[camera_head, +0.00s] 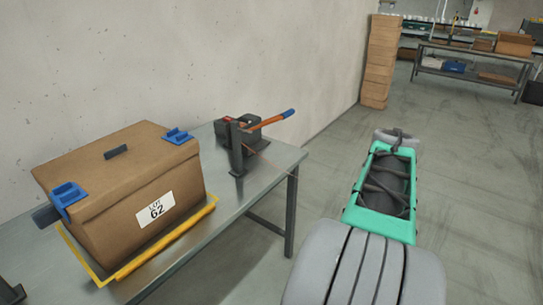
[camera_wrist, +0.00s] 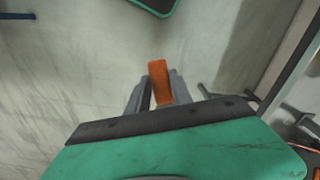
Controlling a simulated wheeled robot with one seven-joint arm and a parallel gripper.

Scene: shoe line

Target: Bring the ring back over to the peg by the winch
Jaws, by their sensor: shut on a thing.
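My gripper (camera_wrist: 158,88) shows in the wrist view with its grey fingers closed on an orange piece (camera_wrist: 158,76). Only a short, flat part of this piece shows, so I cannot tell whether it is the ring. In the head view my arm reaches out at the right, off the table, and hides the gripper. The winch (camera_head: 250,130) is dark, with an orange lever and blue grip, at the table's far end. A dark upright post (camera_head: 236,152), perhaps the peg, stands at its near side. No ring can be made out on it.
A brown case (camera_head: 120,185) labelled LOT 62, with blue clamps, sits in a yellow frame (camera_head: 165,245) on the grey table (camera_head: 270,165). The wall runs behind. Stacked boxes (camera_head: 381,60) and a workbench (camera_head: 475,53) stand far back. Open floor lies right of the table.

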